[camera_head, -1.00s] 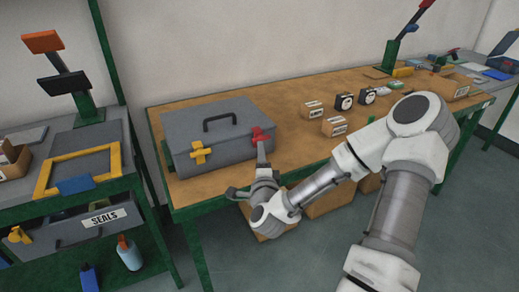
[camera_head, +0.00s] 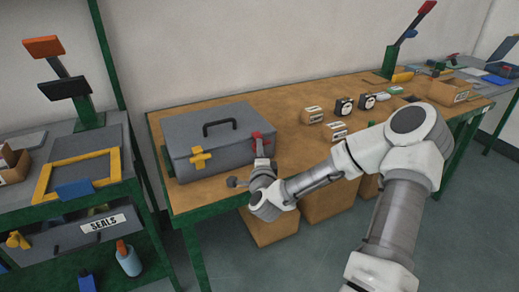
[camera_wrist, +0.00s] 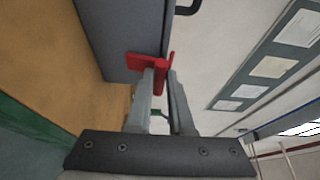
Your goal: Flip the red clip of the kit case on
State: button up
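The grey kit case (camera_head: 222,148) stands on the wooden workbench at its left end, lid down, with a dark handle on top. A yellow clip (camera_head: 200,159) is on its front left, and the red clip (camera_head: 257,136) is on its front right. My gripper (camera_head: 260,157) reaches to the case front at the red clip. In the wrist view, the two fingers of my gripper (camera_wrist: 162,82) are close together with the red clip's (camera_wrist: 150,63) tab between their tips. The fingers look shut on that tab. Part of the clip is hidden by the fingers.
The workbench (camera_head: 290,160) holds small boxes and two black gauges (camera_head: 344,106) right of the case. A shelf with a drawer marked SEALS (camera_head: 103,222) stands at the left. A cardboard box (camera_head: 270,228) sits under the bench below my gripper.

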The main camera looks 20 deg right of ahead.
grip_shut()
jog(key=r+g+p, duration=0.1)
jog(key=p, duration=0.4)
jog(key=shift+w+n+g+y, duration=0.4)
jog(key=o, duration=0.7)
grip_release()
